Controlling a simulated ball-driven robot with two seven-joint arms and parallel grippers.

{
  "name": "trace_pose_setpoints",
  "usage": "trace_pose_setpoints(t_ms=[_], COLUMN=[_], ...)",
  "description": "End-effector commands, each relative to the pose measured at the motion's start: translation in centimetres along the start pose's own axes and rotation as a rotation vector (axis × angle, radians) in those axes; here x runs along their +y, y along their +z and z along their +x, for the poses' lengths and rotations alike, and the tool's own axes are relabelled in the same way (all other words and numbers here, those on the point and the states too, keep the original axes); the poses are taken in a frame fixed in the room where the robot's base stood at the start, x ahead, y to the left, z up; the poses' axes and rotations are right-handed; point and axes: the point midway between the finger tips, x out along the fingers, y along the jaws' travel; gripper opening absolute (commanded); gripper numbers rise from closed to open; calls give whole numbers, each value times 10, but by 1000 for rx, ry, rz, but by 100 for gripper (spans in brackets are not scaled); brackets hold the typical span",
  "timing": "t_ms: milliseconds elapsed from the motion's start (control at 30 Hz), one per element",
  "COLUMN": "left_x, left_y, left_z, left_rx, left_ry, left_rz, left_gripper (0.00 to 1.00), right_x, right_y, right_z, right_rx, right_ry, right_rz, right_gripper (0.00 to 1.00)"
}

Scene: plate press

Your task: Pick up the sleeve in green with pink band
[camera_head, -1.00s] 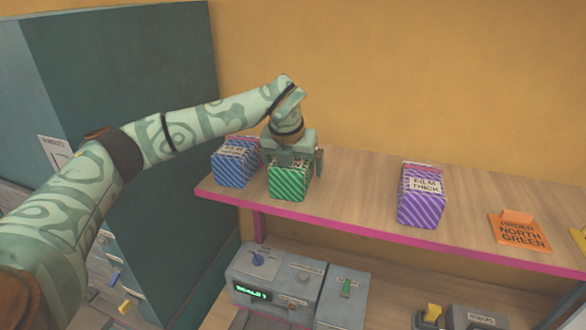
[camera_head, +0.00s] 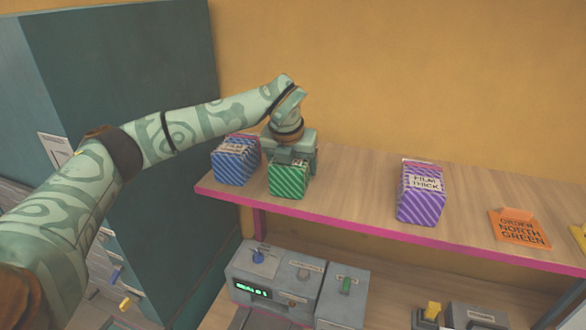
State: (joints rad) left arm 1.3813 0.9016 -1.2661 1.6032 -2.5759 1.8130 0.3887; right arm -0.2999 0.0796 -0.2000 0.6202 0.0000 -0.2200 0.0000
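The green striped sleeve (camera_head: 288,181) stands on the wooden shelf, between a blue striped sleeve and a purple one. Its top is mostly hidden by my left gripper (camera_head: 293,163), so I cannot see a pink band on it. My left gripper points down over the green sleeve from above and behind, with its fingers closed in against the sleeve's sides. The sleeve still appears to rest on the shelf. My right gripper is not in view.
The blue striped sleeve (camera_head: 235,162) stands close on the left. The purple striped sleeve (camera_head: 421,195) and an orange order card (camera_head: 520,227) are further right on the shelf (camera_head: 360,200). Grey control boxes (camera_head: 275,288) sit below. The shelf between green and purple is clear.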

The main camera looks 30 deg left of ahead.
Motion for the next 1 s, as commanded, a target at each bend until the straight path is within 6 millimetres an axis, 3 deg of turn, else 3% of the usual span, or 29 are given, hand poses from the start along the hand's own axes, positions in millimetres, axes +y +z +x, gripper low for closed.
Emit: trace_pose_setpoints(t_ms=[33,100,367,567,667,900,1000], left_x=[0,0,0,0,-1,-16,-24], left_y=[0,0,1,6,15,-8,-31], left_z=[0,0,-1,-13,-32,-111,-130], left_rx=[0,0,-2,-6,-9,-10,-8], left_ry=[0,0,-1,-2,-3,-2,-1], left_rz=[0,0,0,0,0,3,7], left_gripper=[62,43,42,42,42,42,42], right_x=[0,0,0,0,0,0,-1], right_y=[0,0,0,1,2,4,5], right_z=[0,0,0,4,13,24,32], right_rx=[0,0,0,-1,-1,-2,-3], right_ry=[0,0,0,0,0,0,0], right_rz=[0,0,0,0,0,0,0], right_gripper=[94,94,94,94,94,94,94])
